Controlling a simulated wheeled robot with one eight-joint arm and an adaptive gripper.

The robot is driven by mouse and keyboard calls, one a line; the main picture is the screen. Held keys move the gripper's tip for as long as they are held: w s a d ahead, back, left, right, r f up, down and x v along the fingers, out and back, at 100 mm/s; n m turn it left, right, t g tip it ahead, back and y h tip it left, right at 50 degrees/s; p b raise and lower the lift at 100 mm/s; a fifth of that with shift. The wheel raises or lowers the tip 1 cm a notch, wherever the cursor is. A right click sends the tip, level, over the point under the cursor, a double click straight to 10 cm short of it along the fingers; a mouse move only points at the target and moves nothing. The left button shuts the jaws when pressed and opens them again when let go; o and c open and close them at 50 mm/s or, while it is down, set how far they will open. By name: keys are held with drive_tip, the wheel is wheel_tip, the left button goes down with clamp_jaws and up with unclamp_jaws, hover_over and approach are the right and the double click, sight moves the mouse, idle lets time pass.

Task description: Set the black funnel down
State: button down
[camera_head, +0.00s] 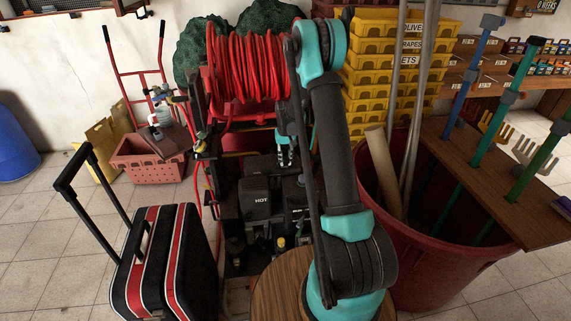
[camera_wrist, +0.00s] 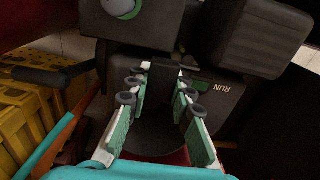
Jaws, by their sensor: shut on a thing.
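My gripper (camera_head: 286,157) hangs down in front of the red hose reel, over a dark machine. In the wrist view my gripper (camera_wrist: 166,78) has its two green-padded fingers on either side of a dark, rounded thing that looks like the black funnel (camera_wrist: 160,138). The fingers are shut on it. Its lower outline is hard to make out against the dark background. In the head view I cannot pick the funnel out from the dark machine behind it.
A red hose reel (camera_head: 246,75), striped suitcase (camera_head: 160,255), red tub (camera_head: 440,265), yellow crates (camera_head: 372,92) and pink crate (camera_head: 152,172) crowd around.

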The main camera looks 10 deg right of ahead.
drive_tip(key=shift+f, duration=1)
drive_tip(key=shift+f, duration=0.15)
drive_tip(key=c, duration=1.3)
unclamp_jaws()
wheel_tip(320, 180, up, 12)
drive_tip(key=shift+r, duration=0.15)
drive_tip(key=s+d+r+t, duration=0.1)
drive_tip(key=s+r, duration=0.4)
drive_tip(key=s, duration=0.5)
drive_tip(key=s+t, duration=0.1)
drive_tip(key=s, duration=0.8)
drive_tip(key=s+d+t, duration=0.1)
drive_tip(key=s, duration=0.8)
drive_tip(key=s+f+t, duration=0.1)
drive_tip(key=s, duration=0.8)
drive_tip(key=shift+d+f, duration=0.1)
drive_tip(key=shift+d, duration=0.1)
